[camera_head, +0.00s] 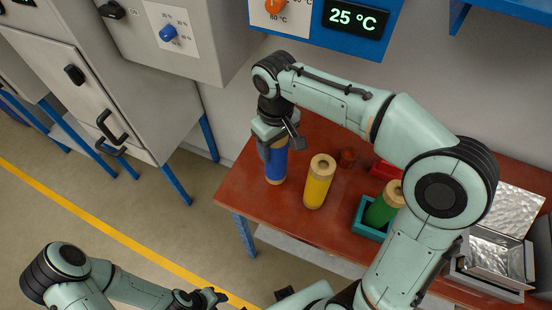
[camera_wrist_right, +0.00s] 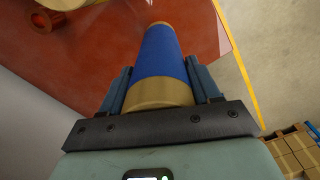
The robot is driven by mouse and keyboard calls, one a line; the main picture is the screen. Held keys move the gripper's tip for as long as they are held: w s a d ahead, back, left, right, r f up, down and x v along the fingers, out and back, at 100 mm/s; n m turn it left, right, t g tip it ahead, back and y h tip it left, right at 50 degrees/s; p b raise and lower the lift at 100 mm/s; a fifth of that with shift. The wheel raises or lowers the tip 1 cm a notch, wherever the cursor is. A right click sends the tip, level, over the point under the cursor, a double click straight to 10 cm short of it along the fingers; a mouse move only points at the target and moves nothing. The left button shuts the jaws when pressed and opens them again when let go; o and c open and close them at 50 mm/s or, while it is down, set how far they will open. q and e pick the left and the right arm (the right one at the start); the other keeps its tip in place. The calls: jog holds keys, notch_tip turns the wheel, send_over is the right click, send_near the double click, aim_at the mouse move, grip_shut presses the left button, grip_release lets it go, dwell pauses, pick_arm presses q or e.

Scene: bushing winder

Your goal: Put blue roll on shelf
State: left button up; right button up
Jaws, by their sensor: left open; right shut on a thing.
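The blue roll (camera_head: 276,163), a blue cylinder with tan ends, is upright at the left end of the red-brown table. My right gripper (camera_head: 273,140) is shut on its upper part from above. In the right wrist view the roll (camera_wrist_right: 161,60) sits between the two fingers (camera_wrist_right: 160,92). I cannot tell whether its bottom touches the table. My left gripper (camera_head: 210,297) is open and empty at the bottom edge, away from the table. A pale shelf board (camera_head: 300,253) shows under the table, and a blue shelf-like edge (camera_head: 500,8) shows at top right.
A yellow roll (camera_head: 319,182) stands right of the blue roll. A green roll (camera_head: 384,205) sits in a teal holder (camera_head: 364,228). A small brown-red cylinder (camera_head: 347,158), red box (camera_head: 383,170) and metal bin (camera_head: 490,255) are on the table (camera_head: 237,195). Grey cabinets (camera_head: 75,85) stand left.

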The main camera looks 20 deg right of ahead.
jog(key=shift+f+b, duration=0.35)
jog(key=shift+f, duration=2.25)
jog(key=shift+f, duration=0.15)
jog(key=o, duration=1.3)
jog(key=shift+o, duration=0.2)
